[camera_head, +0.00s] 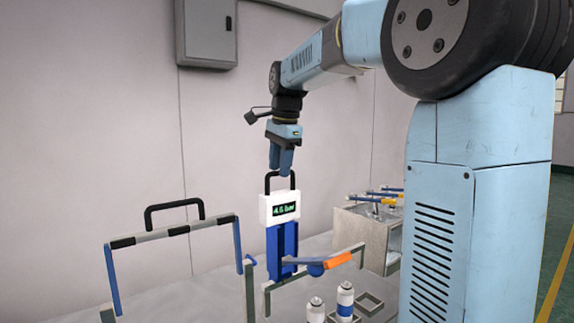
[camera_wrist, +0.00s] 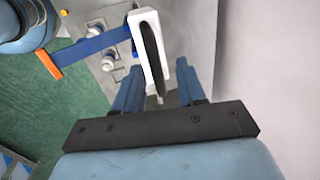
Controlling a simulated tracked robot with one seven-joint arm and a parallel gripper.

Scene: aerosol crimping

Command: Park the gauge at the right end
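The gauge (camera_head: 280,208) is a white box with a green "4.6 bar" display and a black loop handle (camera_head: 268,181) on top. It sits at the top of a blue upright (camera_head: 282,245). In the wrist view the gauge's white top (camera_wrist: 145,25) and dark handle (camera_wrist: 152,50) show ahead of my fingers. My gripper (camera_head: 282,170) points down at the handle's top. In the wrist view its two fingers (camera_wrist: 158,78) are apart, with the handle's near part in the gap and no finger visibly closed on it. Whether the fingers touch the handle is unclear.
A frame with a striped bar (camera_head: 175,231) and black handle stands left. A blue lever with an orange end (camera_head: 338,259) sticks out right of the upright. Small canisters (camera_head: 345,300) stand in front. A grey box (camera_head: 368,238) with blue-and-orange levers is behind right.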

